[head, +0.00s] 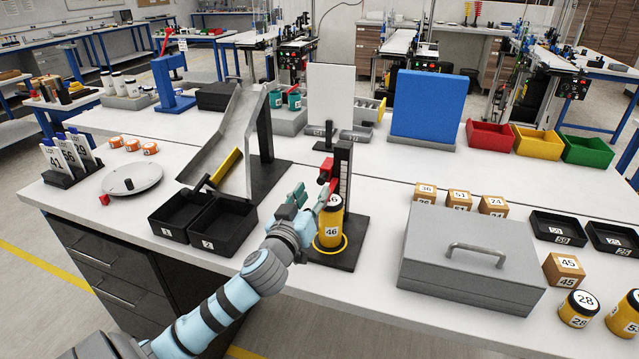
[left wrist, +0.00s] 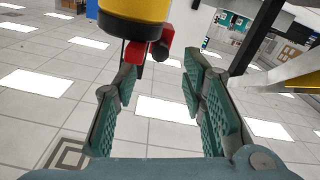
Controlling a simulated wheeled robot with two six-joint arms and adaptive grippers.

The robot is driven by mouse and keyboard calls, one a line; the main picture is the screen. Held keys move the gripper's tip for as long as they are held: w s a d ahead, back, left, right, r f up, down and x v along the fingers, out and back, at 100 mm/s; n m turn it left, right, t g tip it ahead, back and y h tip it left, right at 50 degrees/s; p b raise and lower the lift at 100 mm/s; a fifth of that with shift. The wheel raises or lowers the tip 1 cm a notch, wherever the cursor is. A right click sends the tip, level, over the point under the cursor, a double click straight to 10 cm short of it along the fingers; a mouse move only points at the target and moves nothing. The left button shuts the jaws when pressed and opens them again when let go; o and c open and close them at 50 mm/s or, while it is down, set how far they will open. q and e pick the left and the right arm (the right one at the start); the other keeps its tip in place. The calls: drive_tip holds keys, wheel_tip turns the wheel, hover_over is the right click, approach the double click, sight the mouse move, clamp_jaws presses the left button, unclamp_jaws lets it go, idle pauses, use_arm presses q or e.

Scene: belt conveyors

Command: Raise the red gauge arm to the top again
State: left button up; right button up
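The height gauge (head: 344,165) is a black upright post with a pale scale on a black base. Its red gauge arm (head: 326,169) is partway up the post, just above a yellow jar (head: 329,232) with a black lid, labelled 46. I cannot tell if the arm touches the lid. The jar stands upright in a yellow ring on the base. My left gripper (head: 304,203) is left of the jar, near the arm. In the left wrist view its fingers (left wrist: 165,95) are apart and empty, with the red arm (left wrist: 162,42) and jar (left wrist: 135,12) beyond. My right gripper is not visible.
Two black bins (head: 202,222) stand left of the gripper, with a grey chute (head: 230,130) behind them. A grey metal box (head: 470,262) stands to the right. A blue panel (head: 430,103) and a white panel (head: 331,92) stand behind.

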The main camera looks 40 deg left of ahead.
sight(320, 181)
use_arm(q)
drive_tip(key=x, duration=0.5)
drive_tip(key=shift+w+a, duration=0.1)
drive_tip(key=shift+w, duration=0.25)
clamp_jaws()
